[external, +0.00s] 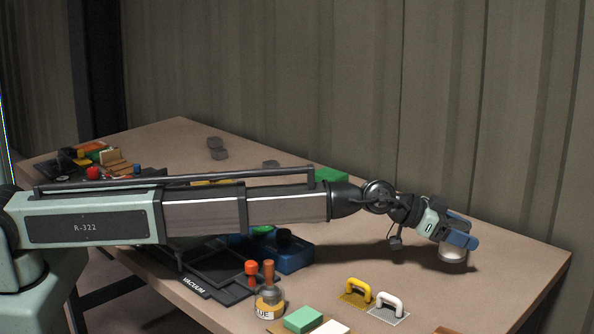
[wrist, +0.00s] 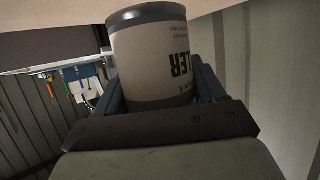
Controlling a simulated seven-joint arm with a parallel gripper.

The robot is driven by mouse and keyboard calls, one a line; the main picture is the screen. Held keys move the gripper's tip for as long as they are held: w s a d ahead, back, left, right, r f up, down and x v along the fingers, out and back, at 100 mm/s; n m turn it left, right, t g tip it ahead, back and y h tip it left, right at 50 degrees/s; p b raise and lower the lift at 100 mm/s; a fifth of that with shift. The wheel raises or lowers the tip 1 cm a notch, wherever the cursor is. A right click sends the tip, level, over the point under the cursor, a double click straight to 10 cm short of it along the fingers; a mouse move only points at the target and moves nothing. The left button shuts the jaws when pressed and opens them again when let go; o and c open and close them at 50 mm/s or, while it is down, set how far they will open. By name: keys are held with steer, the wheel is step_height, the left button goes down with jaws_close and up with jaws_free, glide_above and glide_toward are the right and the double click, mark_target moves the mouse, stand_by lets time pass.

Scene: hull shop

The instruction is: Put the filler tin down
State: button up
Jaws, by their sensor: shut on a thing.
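The filler tin (wrist: 150,70) is a pale cylinder with a grey rim and dark lettering, of which "LER" can be read upside down in the wrist view. In the external view the tin (external: 453,255) shows below my gripper (external: 460,240), near the right end of the table. My gripper, with blue fingers, is shut on the tin; in the wrist view the fingers (wrist: 155,90) stand on both sides of it. The tin is at or just above the table top; I cannot tell whether it touches.
The table (external: 510,270) is clear around the tin. Nearer the front are a white-handled float (external: 390,304), a yellow-handled one (external: 357,291), a glue bottle (external: 269,300) and a green block (external: 303,319). A black vacuum tray (external: 205,285) and blue box (external: 294,259) lie left, under my arm.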

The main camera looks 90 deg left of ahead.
mark_target(468, 254)
steer(key=shift+f, duration=2.15)
steer(key=shift+f, duration=0.15)
steer(key=o, duration=1.3)
steer(key=v, duration=1.2)
